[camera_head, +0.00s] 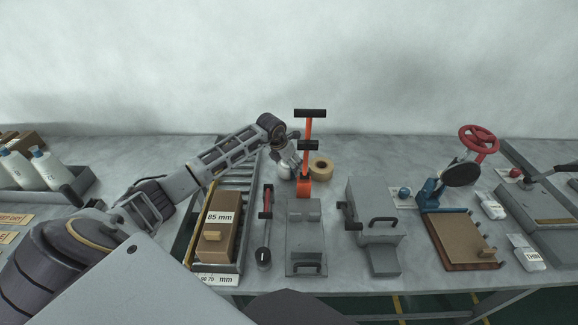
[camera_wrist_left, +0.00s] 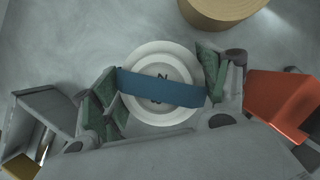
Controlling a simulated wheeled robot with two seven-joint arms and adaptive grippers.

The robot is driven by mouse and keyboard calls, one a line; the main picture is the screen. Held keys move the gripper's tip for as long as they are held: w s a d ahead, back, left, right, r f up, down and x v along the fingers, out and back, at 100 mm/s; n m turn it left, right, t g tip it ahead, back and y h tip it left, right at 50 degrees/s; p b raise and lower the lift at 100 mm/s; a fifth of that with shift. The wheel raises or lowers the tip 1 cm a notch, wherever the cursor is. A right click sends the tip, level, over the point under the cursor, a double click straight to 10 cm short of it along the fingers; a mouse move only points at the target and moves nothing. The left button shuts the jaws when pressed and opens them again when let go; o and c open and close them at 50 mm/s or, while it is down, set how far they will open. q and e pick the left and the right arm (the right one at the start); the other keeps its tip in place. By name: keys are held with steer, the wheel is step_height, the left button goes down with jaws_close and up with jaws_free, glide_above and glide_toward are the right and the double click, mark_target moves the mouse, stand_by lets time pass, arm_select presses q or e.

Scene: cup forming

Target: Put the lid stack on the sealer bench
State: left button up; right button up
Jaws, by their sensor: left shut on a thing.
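The lid stack (camera_wrist_left: 160,58) is a round white pile with a blue band across it, seen from above in the left wrist view. My left gripper (camera_wrist_left: 160,88) is shut on it, with green-padded fingers at both ends of the band. In the head view my left gripper (camera_head: 287,163) is over the back of the grey bench (camera_head: 372,155), left of the orange lever tool, and largely hides the stack. I cannot tell whether the stack touches the bench top. My right gripper is out of view.
A tan tape roll (camera_head: 321,168) and the orange lever tool (camera_head: 307,160) stand close right of my left gripper. A cardboard box (camera_head: 215,235) marked 85 mm sits front left. Grey machines (camera_head: 375,225) fill the front middle. Bare bench lies at the back right.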

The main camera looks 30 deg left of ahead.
arm_select(q)
steer(key=shift+f, duration=0.6)
steer(key=shift+f, duration=0.15)
steer(key=o, duration=1.1)
steer(key=shift+r, duration=0.2)
steer(key=v, duration=1.2)
steer(key=shift+f, duration=0.1)
